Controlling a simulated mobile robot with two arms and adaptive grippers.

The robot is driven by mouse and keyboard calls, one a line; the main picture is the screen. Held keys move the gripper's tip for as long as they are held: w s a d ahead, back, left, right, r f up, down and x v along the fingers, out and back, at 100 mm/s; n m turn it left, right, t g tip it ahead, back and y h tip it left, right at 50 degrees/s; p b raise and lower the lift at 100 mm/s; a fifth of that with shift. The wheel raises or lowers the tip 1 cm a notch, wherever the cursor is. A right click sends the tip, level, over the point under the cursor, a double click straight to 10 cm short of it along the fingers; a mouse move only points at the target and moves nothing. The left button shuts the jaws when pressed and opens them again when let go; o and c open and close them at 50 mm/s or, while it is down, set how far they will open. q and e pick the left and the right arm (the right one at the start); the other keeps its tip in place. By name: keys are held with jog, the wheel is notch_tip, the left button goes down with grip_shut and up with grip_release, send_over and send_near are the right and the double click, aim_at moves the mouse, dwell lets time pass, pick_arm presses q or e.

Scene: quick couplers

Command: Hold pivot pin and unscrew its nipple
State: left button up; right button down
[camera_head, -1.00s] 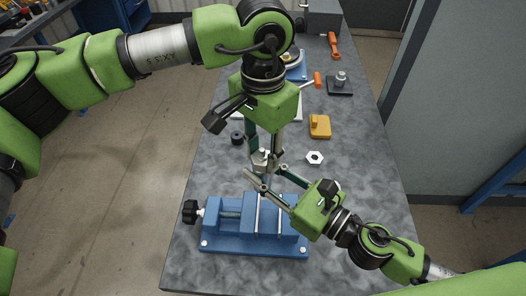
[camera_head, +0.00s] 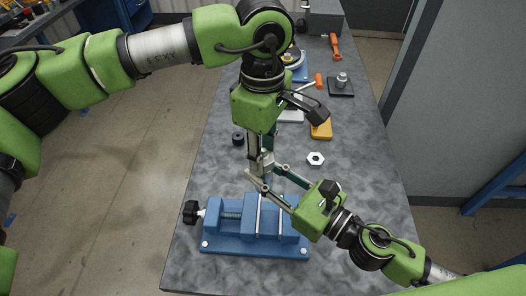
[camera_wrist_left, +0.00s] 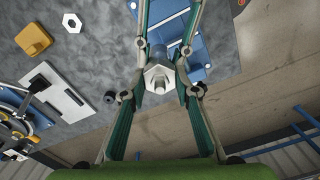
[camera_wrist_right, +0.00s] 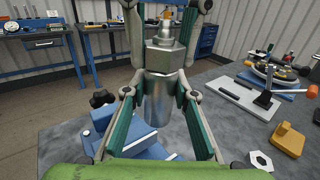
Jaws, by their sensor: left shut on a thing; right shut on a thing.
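The pivot pin (camera_wrist_right: 160,88) is a thick silver cylinder, upright above the table in the right wrist view. The nipple's hex face (camera_wrist_left: 157,78) shows end-on in the left wrist view. My left gripper (camera_head: 262,153) reaches down from above, with its fingers shut around the nipple. My right gripper (camera_head: 258,180) comes from the lower right in the head view and is shut on the pin's body. In the head view the pin is small and mostly hidden by the fingers.
A blue vise (camera_head: 255,229) sits just below the grippers on the grey table (camera_head: 355,205). Tools stand at the far end.

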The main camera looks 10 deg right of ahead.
pick_arm(q)
jog(key=n, duration=0.5)
jog(key=shift+d+r+n, duration=0.1)
jog(key=shift+n, duration=0.3)
jog(key=n, duration=0.3)
jog(key=shift+n, duration=0.3)
jog(key=n, duration=0.3)
jog(key=shift+n, duration=0.3)
jog(key=n, duration=0.3)
jog(key=shift+n, duration=0.4)
jog(key=n, duration=0.7)
jog(key=shift+a, duration=0.2)
jog(key=n, duration=0.3)
jog(key=shift+r+n, duration=0.1)
jog(key=shift+n, duration=0.3)
jog(key=n, duration=0.4)
jog(key=shift+n, duration=0.3)
